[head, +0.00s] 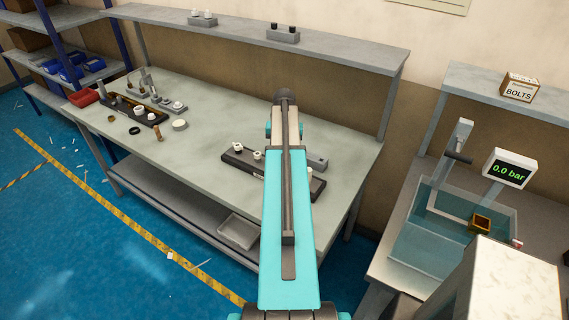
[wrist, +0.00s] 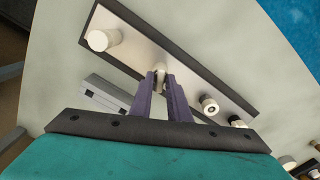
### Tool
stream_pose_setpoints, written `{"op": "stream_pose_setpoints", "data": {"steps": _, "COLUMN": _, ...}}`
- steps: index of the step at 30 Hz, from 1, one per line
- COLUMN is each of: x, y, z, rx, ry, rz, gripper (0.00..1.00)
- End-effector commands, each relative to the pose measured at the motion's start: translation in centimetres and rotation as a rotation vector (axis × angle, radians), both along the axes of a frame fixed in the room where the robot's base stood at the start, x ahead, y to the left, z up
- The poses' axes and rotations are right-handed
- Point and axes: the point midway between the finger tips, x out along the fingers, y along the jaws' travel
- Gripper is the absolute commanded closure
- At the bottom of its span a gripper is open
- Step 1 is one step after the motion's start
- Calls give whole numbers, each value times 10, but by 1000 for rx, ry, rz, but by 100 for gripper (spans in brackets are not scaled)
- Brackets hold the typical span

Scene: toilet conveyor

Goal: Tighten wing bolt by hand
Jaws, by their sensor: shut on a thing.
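In the wrist view my gripper (wrist: 161,84) is shut, with its two purple fingers on a small pale piece (wrist: 159,75). I take this to be the wing bolt, but its wings and thread are mostly hidden by the fingers. The piece is over the light top of a dark-edged fixture bar (wrist: 200,60); I cannot tell how deep it sits. A larger white cylinder (wrist: 103,39) stands on the bar to the left. In the head view the bar (head: 233,158) lies on the workbench, and my arm hides the gripper and the bar's middle.
A white knob with a dark hole (wrist: 209,104) is on the bar's right part. A grey block (wrist: 107,94) lies close beside the bar. Other fixtures (head: 145,114) stand at the bench's left; the bench surface (head: 210,120) between is clear. A water tank (head: 470,240) stands at right.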

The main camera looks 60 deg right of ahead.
Motion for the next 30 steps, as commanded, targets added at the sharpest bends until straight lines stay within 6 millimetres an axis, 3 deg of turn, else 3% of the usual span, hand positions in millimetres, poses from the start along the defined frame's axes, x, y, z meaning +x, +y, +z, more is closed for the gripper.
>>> {"op": "stream_pose_setpoints", "data": {"steps": 12, "x": 0, "y": 0, "z": 0, "rx": 0, "ry": 0, "rz": -265, "gripper": 100}}
{"op": "stream_pose_setpoints", "data": {"steps": 30, "x": 0, "y": 0, "z": -1, "rx": 1, "ry": 0, "rz": -365, "gripper": 100}}
